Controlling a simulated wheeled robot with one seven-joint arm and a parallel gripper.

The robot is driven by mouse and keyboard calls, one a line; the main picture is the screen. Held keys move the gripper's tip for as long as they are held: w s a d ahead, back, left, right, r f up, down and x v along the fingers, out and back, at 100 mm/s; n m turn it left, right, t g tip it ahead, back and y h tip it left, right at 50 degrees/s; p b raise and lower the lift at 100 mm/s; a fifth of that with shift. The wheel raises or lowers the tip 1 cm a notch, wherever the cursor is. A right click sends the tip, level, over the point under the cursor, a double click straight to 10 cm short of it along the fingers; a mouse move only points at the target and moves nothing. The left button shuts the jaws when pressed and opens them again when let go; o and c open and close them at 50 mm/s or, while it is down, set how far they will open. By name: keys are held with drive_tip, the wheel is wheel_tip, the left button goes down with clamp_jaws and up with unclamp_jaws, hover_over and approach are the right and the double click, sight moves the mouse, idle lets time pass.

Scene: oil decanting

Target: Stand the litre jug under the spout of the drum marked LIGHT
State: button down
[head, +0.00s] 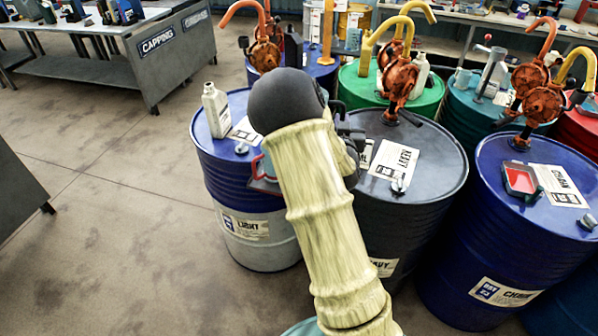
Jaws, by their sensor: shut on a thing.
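The drum marked LIGHT (225,165) is blue with a pale lower band and stands left of centre. My arm crosses in front of its right side. An orange pump (265,52) with a spout curving to the left rises behind my arm's dark joint and seems to belong to this drum; its foot is hidden. My gripper (350,138) shows only as dark parts beside the arm, its fingertips hidden. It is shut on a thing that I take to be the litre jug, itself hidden. A pale teal and red piece (264,167) shows at the drum's near edge; I cannot tell what it is.
A pale bottle (215,110) and a paper sheet (243,131) are on the LIGHT drum. The HEAVY drum (430,190) and the CHAIN drum (480,250) stand to the right, with pumps. A CAPPING bench (165,60) is at the back left.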

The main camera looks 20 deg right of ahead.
wheel_tip(320, 180, down, 14)
drive_tip(key=p, duration=0.2)
drive_tip(key=shift+s, duration=0.35)
drive_tip(key=shift+d, duration=0.1)
drive_tip(key=shift+f+p, duration=0.4)
drive_tip(key=shift+f, duration=1.5)
drive_tip(key=shift+f, duration=0.2)
drive_tip(key=c, duration=1.5)
unclamp_jaws()
drive_tip(key=shift+o, duration=0.2)
drive_tip(key=shift+w+r, duration=0.1)
